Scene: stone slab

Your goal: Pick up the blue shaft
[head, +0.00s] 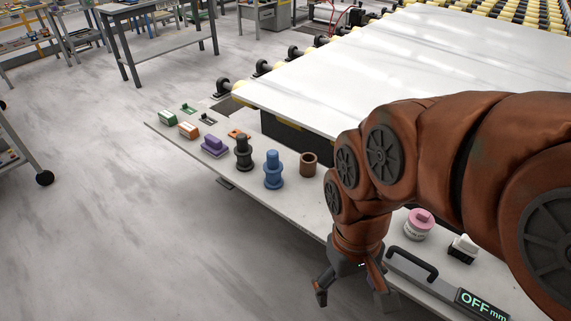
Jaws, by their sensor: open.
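The blue shaft (273,170) stands upright on the narrow light slab (310,208), with a flange near its base and a thinner top. It is left of and farther back than my gripper. My gripper (352,302) hangs downward at the lower middle, its fingers spread apart with nothing seen between them. It is well apart from the blue shaft, near the slab's front edge.
A black shaft (243,153) stands just left of the blue one, and a brown ring (308,164) stands to its right. Purple (215,146), orange (188,130) and green (168,117) pieces lie farther left. A pink-lidded jar (419,224) and a caliper (413,268) are at right.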

